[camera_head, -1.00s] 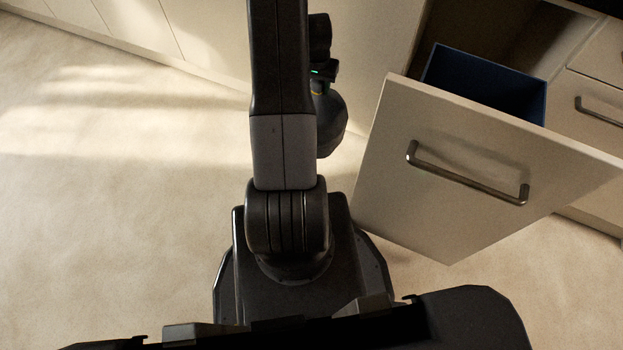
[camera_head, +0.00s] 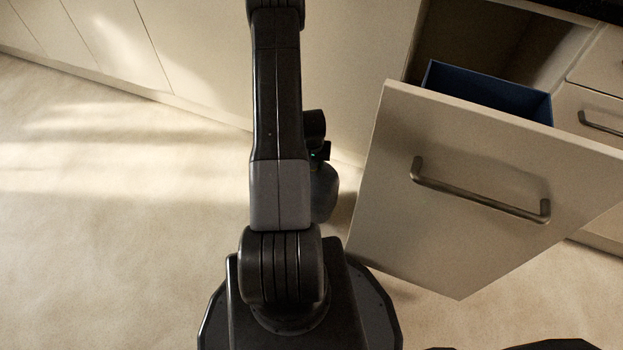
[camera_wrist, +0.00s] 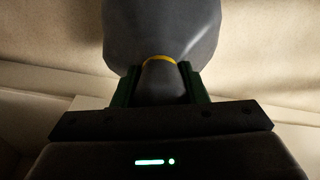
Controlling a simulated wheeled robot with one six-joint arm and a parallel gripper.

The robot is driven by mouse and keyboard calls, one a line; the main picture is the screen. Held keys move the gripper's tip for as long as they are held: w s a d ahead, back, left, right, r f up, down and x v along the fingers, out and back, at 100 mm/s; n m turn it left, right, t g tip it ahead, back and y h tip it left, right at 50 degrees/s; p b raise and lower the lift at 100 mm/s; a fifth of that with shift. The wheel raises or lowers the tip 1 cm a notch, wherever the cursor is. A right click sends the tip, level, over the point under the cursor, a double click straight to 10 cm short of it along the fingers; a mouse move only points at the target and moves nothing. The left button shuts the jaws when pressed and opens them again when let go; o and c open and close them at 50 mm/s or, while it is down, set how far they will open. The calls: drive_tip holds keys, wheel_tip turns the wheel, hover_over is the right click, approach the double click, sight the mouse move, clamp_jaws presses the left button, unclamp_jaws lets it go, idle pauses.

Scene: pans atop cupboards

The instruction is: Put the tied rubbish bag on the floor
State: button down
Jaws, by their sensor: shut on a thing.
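The tied rubbish bag (camera_wrist: 162,32) is dark grey with a yellow tie around its neck. In the wrist view my gripper (camera_wrist: 162,85) is shut on the neck just beyond the tie, with a green finger on each side. In the head view the bag (camera_head: 324,192) hangs beside my arm, partly hidden behind it. The pale floor (camera_head: 120,230) lies open to the left. I cannot tell the exact gap between the bag and the floor.
A pulled-out drawer (camera_head: 400,225) with a metal handle stands close to the right of my arm. A blue bin (camera_head: 490,94) sits inside it. Cream cupboard fronts (camera_head: 200,60) run along the back. The floor on the left is clear.

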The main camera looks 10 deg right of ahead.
drive_tip(key=shift+f+b, duration=0.8)
drive_tip(key=shift+f, duration=1.65)
drive_tip(key=c, duration=0.9)
unclamp_jaws()
drive_tip(key=shift+o, duration=0.2)
drive_tip(key=r+p, duration=0.1)
drive_tip(key=r, duration=0.3)
drive_tip(key=s+r+p, duration=0.1)
drive_tip(key=r, duration=0.3)
drive_tip(key=r+p, duration=0.2)
drive_tip(key=r, duration=0.2)
drive_tip(key=shift+s+a+r, duration=0.1)
drive_tip(key=shift+s+a, duration=0.1)
